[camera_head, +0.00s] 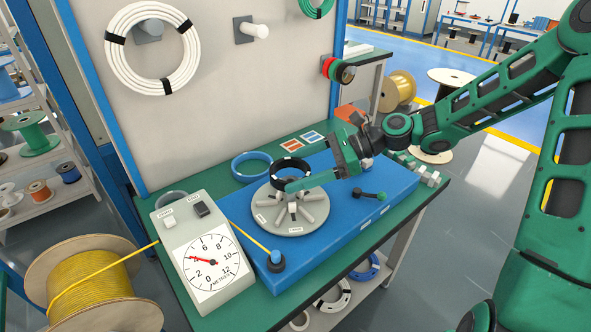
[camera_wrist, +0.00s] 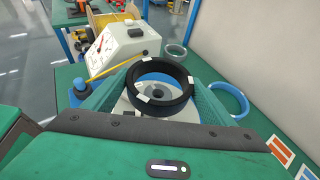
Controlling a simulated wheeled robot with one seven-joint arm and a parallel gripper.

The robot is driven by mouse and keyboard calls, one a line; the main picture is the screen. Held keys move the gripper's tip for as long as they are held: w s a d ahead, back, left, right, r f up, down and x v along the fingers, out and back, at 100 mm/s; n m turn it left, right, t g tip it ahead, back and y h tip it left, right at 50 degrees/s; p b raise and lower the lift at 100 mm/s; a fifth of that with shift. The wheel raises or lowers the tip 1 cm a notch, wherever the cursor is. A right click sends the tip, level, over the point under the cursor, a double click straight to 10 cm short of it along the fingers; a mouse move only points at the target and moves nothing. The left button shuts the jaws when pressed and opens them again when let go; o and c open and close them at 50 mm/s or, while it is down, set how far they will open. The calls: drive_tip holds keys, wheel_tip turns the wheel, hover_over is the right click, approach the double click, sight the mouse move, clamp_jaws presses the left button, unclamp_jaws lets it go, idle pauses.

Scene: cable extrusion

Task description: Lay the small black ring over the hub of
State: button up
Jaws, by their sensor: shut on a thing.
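The black ring (camera_head: 291,161), with pale tape marks, is between the fingers of my gripper (camera_head: 298,180) in the head view. It is held above the round grey plate (camera_head: 266,220), which has spokes and short posts around its middle. In the wrist view the teal fingers (camera_wrist: 160,84) close on both sides of the ring (camera_wrist: 170,106). The plate's hub (camera_wrist: 159,95) shows through the ring's opening. The ring looks roughly level and apart from the plate. The near finger covers part of the ring in the head view.
The plate sits on a blue base (camera_head: 345,222) with a black-knobbed lever (camera_head: 369,195). A metre counter box (camera_head: 207,262) stands left, with yellow cable running past it. A blue ring (camera_head: 240,166) lies behind the plate, near the upright panel (camera_head: 230,95).

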drive_tip(key=shift+f, duration=0.1)
drive_tip(key=shift+f, duration=2.95)
drive_tip(key=shift+f, duration=0.55)
drive_tip(key=o, duration=1.1)
drive_tip(key=shift+w+r, duration=0.1)
drive_tip(key=shift+r, duration=3.95)
